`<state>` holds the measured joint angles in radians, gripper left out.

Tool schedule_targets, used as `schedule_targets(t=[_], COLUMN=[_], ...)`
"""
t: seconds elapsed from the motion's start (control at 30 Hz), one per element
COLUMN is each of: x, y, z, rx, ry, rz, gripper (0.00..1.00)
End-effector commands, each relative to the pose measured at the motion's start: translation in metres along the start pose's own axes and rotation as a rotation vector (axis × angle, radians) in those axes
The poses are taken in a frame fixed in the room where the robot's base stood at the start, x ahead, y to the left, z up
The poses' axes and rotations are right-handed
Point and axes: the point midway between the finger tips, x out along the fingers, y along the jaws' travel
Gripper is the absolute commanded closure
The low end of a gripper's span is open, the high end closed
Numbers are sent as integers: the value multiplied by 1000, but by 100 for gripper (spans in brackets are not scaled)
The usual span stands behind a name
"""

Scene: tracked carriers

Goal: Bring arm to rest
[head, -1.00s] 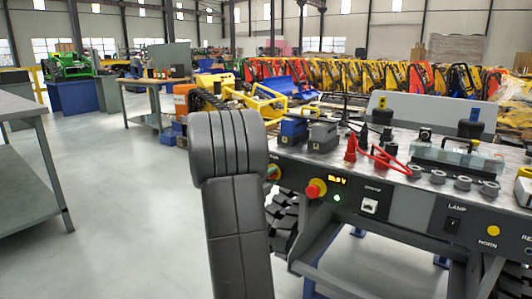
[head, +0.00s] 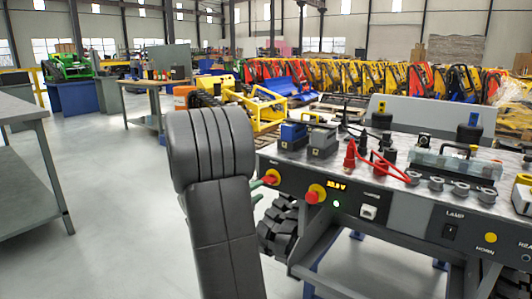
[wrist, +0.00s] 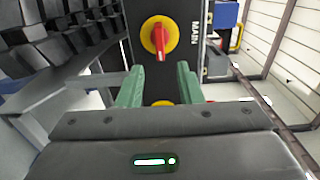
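My gripper (wrist: 158,88) shows two green fingers held apart in the wrist view, with nothing between them. It faces a red rotary switch (wrist: 160,38) on a yellow disc, beside a vertical label that looks like "MAIN". The switch's red handle stands upright in that view, and the fingertips look apart from it. In the head view my dark arm hides most of the gripper; a green finger (head: 257,198) shows just left of the same switch (head: 271,177) at the bench's left end.
A grey table (head: 25,105) stands at left; the floor (head: 110,210) between is clear.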

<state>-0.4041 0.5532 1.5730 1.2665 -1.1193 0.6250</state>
Motion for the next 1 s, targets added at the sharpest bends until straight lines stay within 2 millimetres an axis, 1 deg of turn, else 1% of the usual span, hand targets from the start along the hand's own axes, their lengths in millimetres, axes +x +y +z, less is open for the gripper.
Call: schedule_targets(t=[0.03, 0.1, 0.33, 0.4, 0.57, 1.0], x=[-12, -25, -64, -48, -18, 70], y=[-3, -2, -2, 3, 2, 3], z=[1, 1, 0, -1, -1, -1], rx=[0, -1, -1, 2, 2, 3], ry=[-4, -4, -3, 5, 5, 4], rz=[1, 1, 0, 0, -1, -1], gripper=[67, 67, 67, 67, 67, 67])
